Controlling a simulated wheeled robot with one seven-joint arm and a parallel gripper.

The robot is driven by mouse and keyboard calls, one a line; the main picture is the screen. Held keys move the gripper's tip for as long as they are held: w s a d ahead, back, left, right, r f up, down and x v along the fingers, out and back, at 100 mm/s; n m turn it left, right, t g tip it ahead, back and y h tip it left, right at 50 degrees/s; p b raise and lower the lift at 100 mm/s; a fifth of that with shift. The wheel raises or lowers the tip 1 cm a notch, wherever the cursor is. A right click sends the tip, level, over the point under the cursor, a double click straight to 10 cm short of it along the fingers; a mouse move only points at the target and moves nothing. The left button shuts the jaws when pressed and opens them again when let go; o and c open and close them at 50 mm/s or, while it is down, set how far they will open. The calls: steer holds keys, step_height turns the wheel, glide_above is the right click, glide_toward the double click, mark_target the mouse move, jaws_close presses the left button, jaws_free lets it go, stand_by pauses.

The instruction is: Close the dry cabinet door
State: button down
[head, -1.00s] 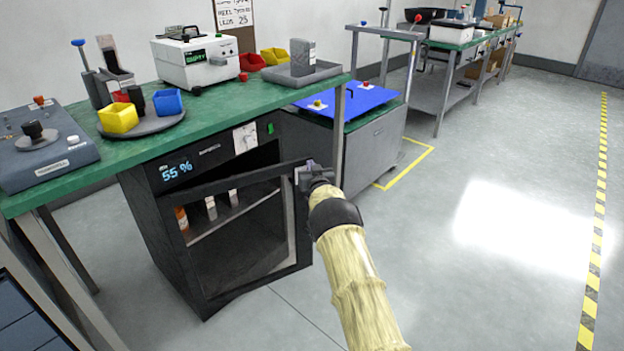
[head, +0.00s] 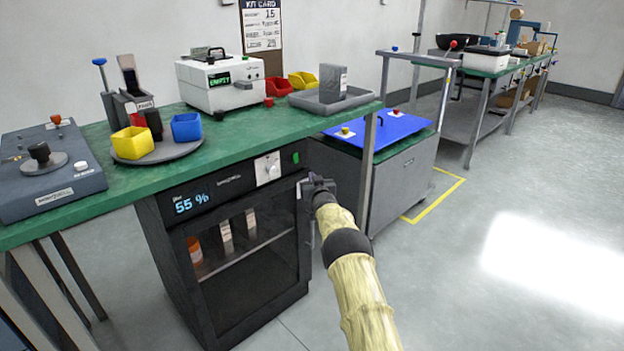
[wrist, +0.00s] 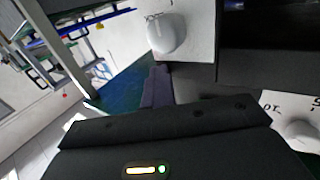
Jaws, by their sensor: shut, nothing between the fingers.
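The dry cabinet (head: 178,250) stands under the green bench, with a lit 55 % readout on its dark front panel. Its glazed door (head: 250,282) now lies flat, or nearly flat, against the cabinet front; I cannot tell whether a thin gap is left. Bottles and packets show behind the glass. My gripper (head: 312,187) is at the door's upper right edge, touching it or very close, with its fingers shut and empty. In the wrist view the shut fingers (wrist: 157,88) point toward a pale panel with a rounded white knob (wrist: 167,33).
The green bench (head: 270,128) overhangs the cabinet and carries a white instrument (head: 222,84), bins and a tray (head: 335,102). A grey cart with a blue top (head: 375,135) stands close to the right. The floor at right is clear.

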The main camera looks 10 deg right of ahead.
steer(key=shift+w+a+r, duration=0.15)
steer(key=shift+a+r, duration=0.6)
steer(key=shift+r, duration=0.1)
steer(key=shift+d, duration=0.15)
steer(key=shift+d+f+p, duration=0.15)
steer(key=shift+d+p, duration=0.1)
steer(key=shift+p, duration=0.1)
steer(key=s+d+f+p, duration=0.1)
steer(key=s+d+p, duration=0.3)
steer(key=s+d, duration=0.4)
steer(key=s, duration=0.3)
steer(key=shift+s+d+f, duration=0.2)
steer(key=shift+s+d, duration=0.05)
steer(key=shift+s, duration=0.15)
